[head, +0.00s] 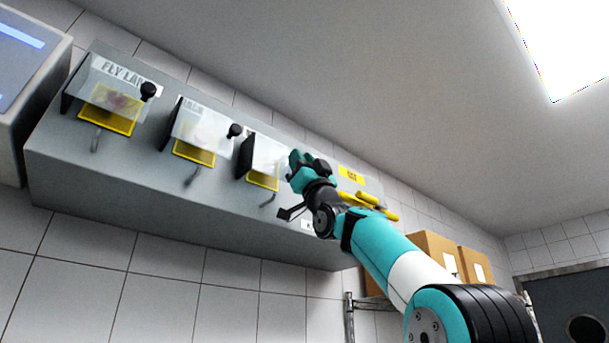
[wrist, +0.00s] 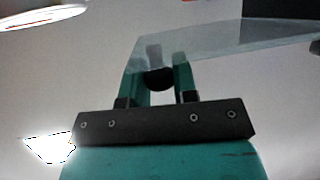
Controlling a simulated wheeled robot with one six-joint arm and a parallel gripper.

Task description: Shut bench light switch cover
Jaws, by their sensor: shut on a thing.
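A grey switch box (head: 160,190) on the tiled wall carries a row of clear switch covers with black knobs. My gripper (head: 297,160) is at the third cover from the left (head: 266,155), at its right side. I cannot read that cover's label, so I cannot tell whether it is the bench light. In the wrist view my gripper (wrist: 158,82) is shut on a black knob (wrist: 158,79), with the clear cover (wrist: 225,42) spreading beyond the fingers. In the head view my gripper hides that knob. A yellow frame and a lever show below the cover.
The cover labelled FLY LAMP (head: 115,95) and a second cover (head: 203,130) are to the left. A yellow label (head: 351,176) and yellow parts (head: 368,198) are to the right, behind my arm. Cardboard boxes (head: 440,255) stand on a rack at the lower right.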

